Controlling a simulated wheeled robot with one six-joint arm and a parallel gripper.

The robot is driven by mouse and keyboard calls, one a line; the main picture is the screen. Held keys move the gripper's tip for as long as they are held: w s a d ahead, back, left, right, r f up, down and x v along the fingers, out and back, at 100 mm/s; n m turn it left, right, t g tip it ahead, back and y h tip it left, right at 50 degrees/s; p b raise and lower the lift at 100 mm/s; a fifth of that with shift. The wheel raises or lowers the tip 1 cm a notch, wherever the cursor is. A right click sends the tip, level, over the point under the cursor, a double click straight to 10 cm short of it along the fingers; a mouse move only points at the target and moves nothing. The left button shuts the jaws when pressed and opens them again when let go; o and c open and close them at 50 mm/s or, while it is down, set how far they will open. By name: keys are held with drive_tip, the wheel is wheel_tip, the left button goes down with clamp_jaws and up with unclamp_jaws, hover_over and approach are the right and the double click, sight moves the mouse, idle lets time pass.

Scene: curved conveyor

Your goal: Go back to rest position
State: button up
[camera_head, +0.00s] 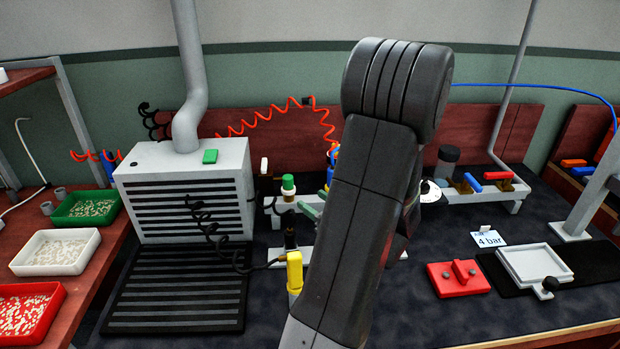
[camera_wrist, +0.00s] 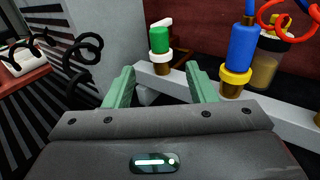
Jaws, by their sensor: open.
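My gripper (camera_wrist: 160,88) is open in the wrist view, with its two green fingers apart and nothing between them. Beyond the fingers is a white rail (camera_wrist: 178,84) that carries a green-topped fitting (camera_wrist: 159,40) and a blue fitting with a yellow ring (camera_wrist: 241,50). In the head view my dark arm stands across the middle and hides most of my gripper. A green finger (camera_head: 309,211) shows at the arm's left edge, close to the green-topped fitting (camera_head: 288,186).
A grey slatted box (camera_head: 190,195) with a pipe stands at left. A yellow-handled tool (camera_head: 294,272) is just left of my arm. A red block (camera_head: 458,279) and white tray (camera_head: 535,264) lie at right. Trays of small parts, one white (camera_head: 56,252), line the left shelf.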

sight(284, 181)
drive_tip(key=x, duration=1.3)
drive_tip(key=shift+w+a, duration=0.1)
drive_tip(key=shift+w+a+r+p, duration=0.15)
drive_tip(key=shift+w+p, duration=0.1)
drive_tip(key=shift+p, duration=0.1)
drive_tip(key=shift+r, duration=0.2)
drive_tip(key=shift+s, duration=0.15)
